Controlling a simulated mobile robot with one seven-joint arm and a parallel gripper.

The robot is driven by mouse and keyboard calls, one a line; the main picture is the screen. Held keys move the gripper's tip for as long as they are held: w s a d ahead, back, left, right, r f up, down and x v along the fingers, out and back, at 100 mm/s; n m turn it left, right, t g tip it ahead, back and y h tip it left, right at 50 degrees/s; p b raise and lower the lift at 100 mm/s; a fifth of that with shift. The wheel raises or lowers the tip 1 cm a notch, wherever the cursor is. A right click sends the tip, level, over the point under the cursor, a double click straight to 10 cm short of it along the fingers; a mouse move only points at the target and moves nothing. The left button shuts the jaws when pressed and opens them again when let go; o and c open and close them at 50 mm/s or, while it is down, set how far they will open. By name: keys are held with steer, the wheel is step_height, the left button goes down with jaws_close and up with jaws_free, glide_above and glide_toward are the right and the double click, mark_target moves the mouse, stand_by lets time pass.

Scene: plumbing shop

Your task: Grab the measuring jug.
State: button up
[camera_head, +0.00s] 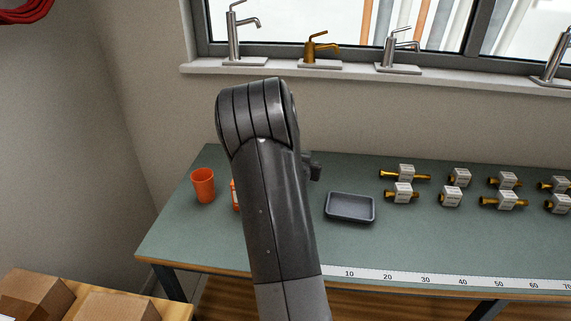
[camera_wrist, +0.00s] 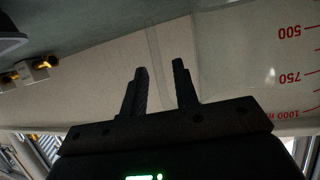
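The measuring jug (camera_wrist: 285,70) is a pale, see-through wall with red marks of 500, 750 and 1000 at the right of the wrist view, very close to the camera. My gripper (camera_wrist: 160,70) has its two dark fingers apart, in front of the pale surface. A faint upright band shows between and beyond the fingertips; I cannot tell whether it is part of the jug. No grip on anything shows. In the head view the jug is hidden behind my arm, and only a small dark part of my gripper shows at its right.
On the green bench (camera_head: 285,255), an orange cup (camera_head: 203,185) stands at left, beside an orange item (camera_head: 235,194) mostly hidden by my arm. A dark tray (camera_head: 350,207) lies right of my arm. Several brass valves with tags (camera_head: 405,173) are farther right. Faucets (camera_head: 235,35) stand on the sill.

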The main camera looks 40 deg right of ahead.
jaws_close()
steer(key=shift+r, duration=0.1)
stand_by(0.6)
